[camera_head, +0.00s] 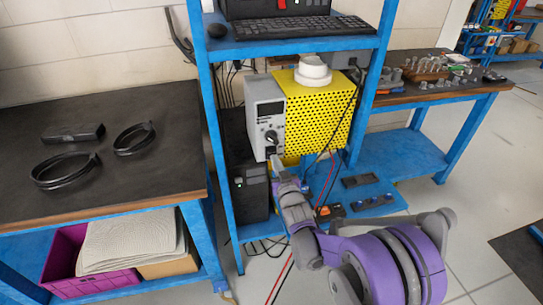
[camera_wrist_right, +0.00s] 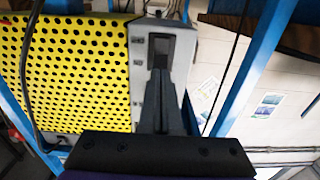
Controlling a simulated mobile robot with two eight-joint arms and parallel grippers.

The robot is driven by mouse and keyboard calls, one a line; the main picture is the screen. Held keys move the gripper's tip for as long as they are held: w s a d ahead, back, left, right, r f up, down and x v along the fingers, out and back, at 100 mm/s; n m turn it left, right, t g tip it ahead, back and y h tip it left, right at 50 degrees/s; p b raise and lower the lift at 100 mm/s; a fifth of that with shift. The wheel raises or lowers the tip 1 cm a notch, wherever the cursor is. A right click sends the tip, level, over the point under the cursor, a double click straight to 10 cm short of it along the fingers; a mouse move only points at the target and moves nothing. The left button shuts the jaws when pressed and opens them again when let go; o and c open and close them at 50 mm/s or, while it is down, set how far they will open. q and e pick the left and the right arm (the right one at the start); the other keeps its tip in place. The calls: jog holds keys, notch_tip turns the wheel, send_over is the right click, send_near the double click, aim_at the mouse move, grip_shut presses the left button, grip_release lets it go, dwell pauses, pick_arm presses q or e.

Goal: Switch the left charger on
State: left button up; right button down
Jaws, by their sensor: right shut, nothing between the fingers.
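The charger is a light grey box (camera_head: 266,113) with a dial knob on its front, standing on the blue rack against a yellow perforated housing (camera_head: 322,112). In the right wrist view its grey face (camera_wrist_right: 141,62) fills the middle. A dark rectangular switch (camera_wrist_right: 160,46) sits on that face, just beyond my fingertips. My right gripper (camera_head: 275,160) is shut and empty at the lower front of the charger; it also shows in the wrist view (camera_wrist_right: 160,75). I cannot tell whether the fingertips touch the switch, or its position. My left gripper is not in view.
A black unit (camera_head: 250,192) with a green light stands below the charger. Red and black cables (camera_head: 325,185) hang to the right of my right gripper. Blue rack posts (camera_head: 212,125) flank the charger. A dark-topped bench (camera_head: 100,185) stands at left.

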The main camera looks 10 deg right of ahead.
jog(key=shift+w, duration=0.15)
jog(key=shift+w, duration=1.3)
jog(key=shift+r, duration=0.1)
jog(key=shift+s, duration=0.7)
jog(key=s+b, duration=0.1)
jog(key=s, duration=0.6)
jog(key=shift+s+b, duration=0.3)
